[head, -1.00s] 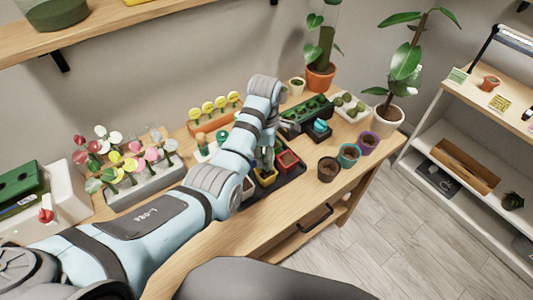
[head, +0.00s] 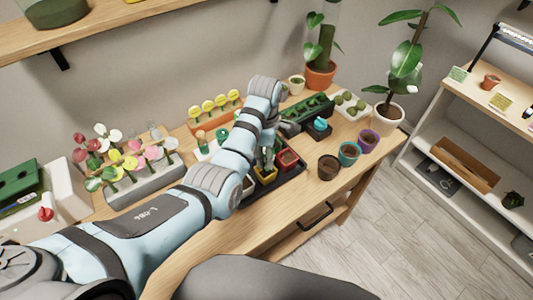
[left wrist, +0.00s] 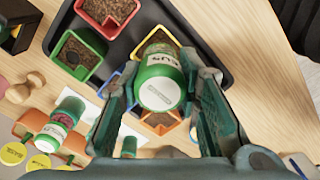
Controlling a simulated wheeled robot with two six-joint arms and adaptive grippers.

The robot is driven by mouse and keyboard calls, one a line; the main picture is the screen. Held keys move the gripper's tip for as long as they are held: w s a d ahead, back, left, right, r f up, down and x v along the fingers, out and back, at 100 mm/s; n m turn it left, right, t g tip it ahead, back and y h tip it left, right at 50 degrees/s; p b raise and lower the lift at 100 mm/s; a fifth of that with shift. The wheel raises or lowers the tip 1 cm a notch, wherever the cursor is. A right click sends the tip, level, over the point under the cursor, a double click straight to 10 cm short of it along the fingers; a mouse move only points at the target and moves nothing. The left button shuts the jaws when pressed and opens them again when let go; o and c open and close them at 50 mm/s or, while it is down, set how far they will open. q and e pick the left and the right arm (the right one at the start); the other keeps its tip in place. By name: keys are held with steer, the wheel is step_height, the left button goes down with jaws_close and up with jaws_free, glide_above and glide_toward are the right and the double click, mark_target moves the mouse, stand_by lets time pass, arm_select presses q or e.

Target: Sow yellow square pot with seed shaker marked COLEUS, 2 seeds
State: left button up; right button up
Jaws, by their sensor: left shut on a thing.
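My left gripper (left wrist: 160,100) is shut on a green seed shaker (left wrist: 161,58) with a pale label. Only the letters "EUS" read clearly, upside down, and a pale round end faces the wrist camera. The shaker is over the yellow square pot (head: 266,176), which stands in the front row of a dark tray (head: 262,193). In the left wrist view the shaker covers much of this pot (left wrist: 158,34). In the head view my arm and fingers hide most of the shaker. My right gripper is not in view.
A red pot (left wrist: 108,14), a green pot (left wrist: 76,55) and an orange pot (left wrist: 160,121) stand close by in the tray. Another green shaker (left wrist: 67,110) is behind. Round pots (head: 328,167) stand to the right; flower picks (head: 125,165) stand left.

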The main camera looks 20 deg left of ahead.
arm_select(q)
steer(key=shift+s+f+p, duration=0.1)
steer(key=shift+p, duration=0.3)
stand_by(0.9)
step_height(320, 180, up, 3)
steer(key=shift+p, duration=0.85)
steer(key=shift+r, duration=2.05)
